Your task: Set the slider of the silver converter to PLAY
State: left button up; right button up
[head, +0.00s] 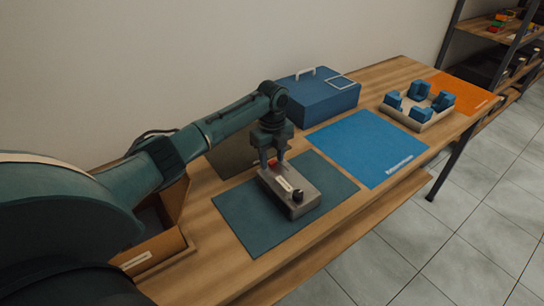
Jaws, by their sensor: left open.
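The silver converter (290,193) is a small grey box lying on a dark green mat (334,190) on the wooden table. It has a pale label on top, a dark knob (297,194) at its near end and a small red part (273,164) at its far end. The slider's setting is too small to read. My left gripper (270,165) points down over the far end of the converter, with its fingers apart around or just above the red part. Whether they touch it I cannot tell. My right gripper is not in view.
A blue case (318,103) stands behind, against the wall. A blue mat (368,147) lies to the right, then a tray (417,118) with several blue blocks and an orange mat (463,93). An open cardboard box (150,249) is at the left, partly behind my arm.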

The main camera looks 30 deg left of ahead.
aim_at(273, 162)
pick_arm(q)
jog(key=shift+r, duration=0.1)
notch_tip(273, 162, up, 13)
jog(key=shift+b, duration=0.3)
jog(key=shift+d, duration=0.15)
dwell(0.5)
